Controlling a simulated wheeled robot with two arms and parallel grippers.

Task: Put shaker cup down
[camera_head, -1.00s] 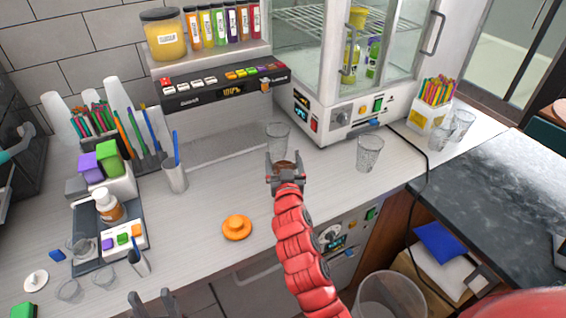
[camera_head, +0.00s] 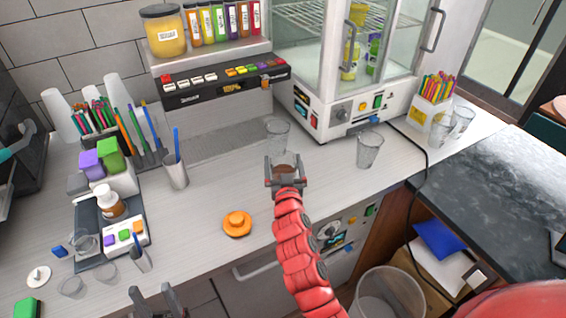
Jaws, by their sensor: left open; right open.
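A clear cup (camera_head: 278,134) stands upright on the counter in front of the button panel. My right gripper (camera_head: 285,172) is open at the cup's lower front. Something brown shows between its fingers, and I cannot tell whether it is the cup's contents. The fingers partly hide the cup's base. My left gripper (camera_head: 158,300) is open and empty at the bottom edge of the view, away from the cup. No object is visibly marked as the shaker cup.
A second clear cup (camera_head: 369,150) stands to the right. An orange round tool (camera_head: 237,223) lies on the bare counter (camera_head: 215,195). A grey holder (camera_head: 176,172) with a blue stick stands left. A glass-doored cabinet (camera_head: 345,112) stands behind; a clear bin (camera_head: 388,300) is below right.

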